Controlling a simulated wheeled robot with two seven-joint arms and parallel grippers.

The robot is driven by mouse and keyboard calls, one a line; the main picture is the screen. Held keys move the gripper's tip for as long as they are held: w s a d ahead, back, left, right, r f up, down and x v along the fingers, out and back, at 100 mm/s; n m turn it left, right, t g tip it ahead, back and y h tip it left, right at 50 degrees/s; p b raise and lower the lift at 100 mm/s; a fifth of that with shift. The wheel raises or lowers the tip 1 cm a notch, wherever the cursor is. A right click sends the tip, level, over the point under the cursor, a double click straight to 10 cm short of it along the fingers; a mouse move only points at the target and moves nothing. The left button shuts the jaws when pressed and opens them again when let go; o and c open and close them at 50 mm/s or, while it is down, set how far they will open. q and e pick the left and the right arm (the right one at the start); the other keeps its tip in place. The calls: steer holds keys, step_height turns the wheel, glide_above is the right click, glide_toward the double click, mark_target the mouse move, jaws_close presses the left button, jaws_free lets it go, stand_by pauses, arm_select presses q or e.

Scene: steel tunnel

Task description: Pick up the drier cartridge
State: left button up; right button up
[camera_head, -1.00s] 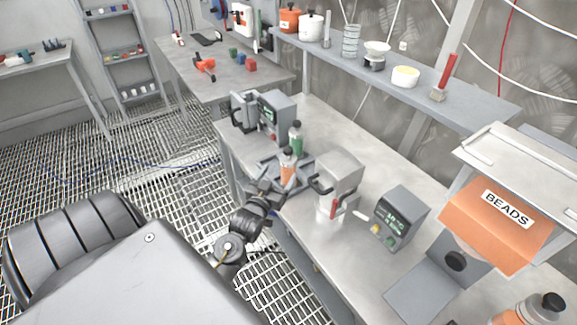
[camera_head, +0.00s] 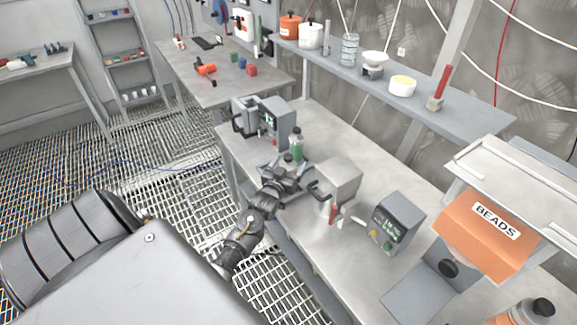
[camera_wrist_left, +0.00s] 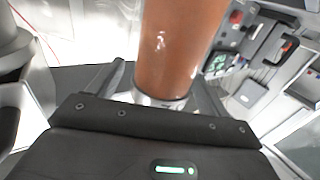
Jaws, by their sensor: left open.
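An orange-brown cylinder with a metal collar at its lower end, which looks like the drier cartridge (camera_wrist_left: 178,45), stands large in the left wrist view, between my two open fingers. Its upper end is out of that picture. In the head view it is hidden behind my left gripper (camera_head: 285,174), which is at the near edge of the bench. The fingers are spread either side of the cylinder; I cannot tell whether they touch it. A similar green cartridge (camera_head: 296,143) stands upright just behind the gripper. My right gripper is not in view.
A grey machine (camera_head: 337,184) with a red handle stands close right of my gripper, and a grey unit (camera_head: 277,122) behind it. A display box (camera_head: 397,219) and an orange BEADS bin (camera_head: 485,235) are further right. The bench top (camera_head: 345,134) is clear towards the back.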

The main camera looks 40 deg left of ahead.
arm_select(q)
steer(key=shift+w+a, duration=0.2)
steer(key=shift+w, duration=0.4)
steer(key=c, duration=1.6)
steer(key=shift+c, duration=0.4)
steer(key=shift+r, duration=0.15)
